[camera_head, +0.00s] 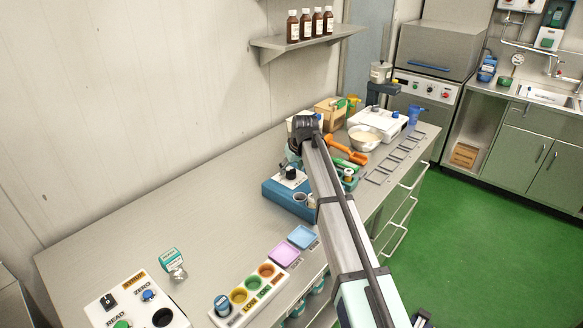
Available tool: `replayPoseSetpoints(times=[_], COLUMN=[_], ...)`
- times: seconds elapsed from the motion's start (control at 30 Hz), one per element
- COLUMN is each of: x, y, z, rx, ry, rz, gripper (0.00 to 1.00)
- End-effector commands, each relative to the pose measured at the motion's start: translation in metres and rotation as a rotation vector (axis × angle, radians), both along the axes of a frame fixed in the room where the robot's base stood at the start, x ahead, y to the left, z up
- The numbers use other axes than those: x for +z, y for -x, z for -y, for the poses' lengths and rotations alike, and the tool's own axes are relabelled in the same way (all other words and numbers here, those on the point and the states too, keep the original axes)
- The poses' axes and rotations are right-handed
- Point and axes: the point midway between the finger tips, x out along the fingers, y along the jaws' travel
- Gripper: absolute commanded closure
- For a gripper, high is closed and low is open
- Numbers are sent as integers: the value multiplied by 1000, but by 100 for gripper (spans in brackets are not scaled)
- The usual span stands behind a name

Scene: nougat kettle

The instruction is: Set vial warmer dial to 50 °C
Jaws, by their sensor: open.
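The blue box with a light top panel (272,187) on the bench looks like the vial warmer. A black dial (290,172) stands on its panel, and a round grey well shows at its front right. The dial's pointer and scale are too small to read. My arm reaches in from the lower right and passes just right of the box, covering part of its right side. My gripper (302,133) is at the dark far end of the arm, beyond and above the dial and apart from it. It is open; its fingertips are hard to make out.
Right of my arm are orange and green tools (346,152), a bowl (364,137) and a white scale-like device (383,122). Colored cups in a white tray (238,321) and a button panel (111,308) are in front. The bench (178,208) is clear to the left.

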Motion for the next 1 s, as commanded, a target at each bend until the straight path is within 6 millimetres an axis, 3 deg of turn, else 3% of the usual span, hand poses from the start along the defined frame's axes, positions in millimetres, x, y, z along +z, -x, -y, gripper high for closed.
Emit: replayPoseSetpoints(times=[0.43, 0.6, 1.0], x=[-9, -9, -10], y=[-3, -3, -2], z=[-2, -2, -2], rx=[0, 0, -33], ry=[0, 0, 0], rz=[0, 0, -1], gripper=[35, 95, 95])
